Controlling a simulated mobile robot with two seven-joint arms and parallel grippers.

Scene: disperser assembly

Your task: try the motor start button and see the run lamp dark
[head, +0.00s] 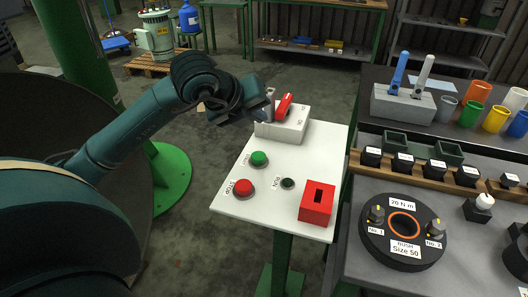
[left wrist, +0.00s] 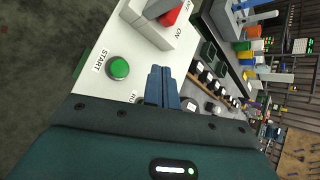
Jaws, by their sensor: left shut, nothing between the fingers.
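The green START button (head: 259,158) stands on a white sloping panel (head: 281,218). It also shows in the left wrist view (left wrist: 118,68), left of the fingers. The small round RUN lamp (head: 288,183) is dark; in the left wrist view my gripper mostly hides it. The red STOP button (head: 244,187) sits below START. My left gripper (head: 270,106) is over the panel's far end, beside the white switch box (head: 291,128) with its red handle (head: 284,106). Its fingers (left wrist: 163,86) are together and empty; I cannot tell whether they touch the box. My right gripper is out of view.
A red slotted block (head: 317,203) stands at the panel's near right corner. To the right is a bench with a round Size 50 fixture (head: 404,226), labelled black blocks and coloured cups (head: 478,91). Space above the panel's middle is clear.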

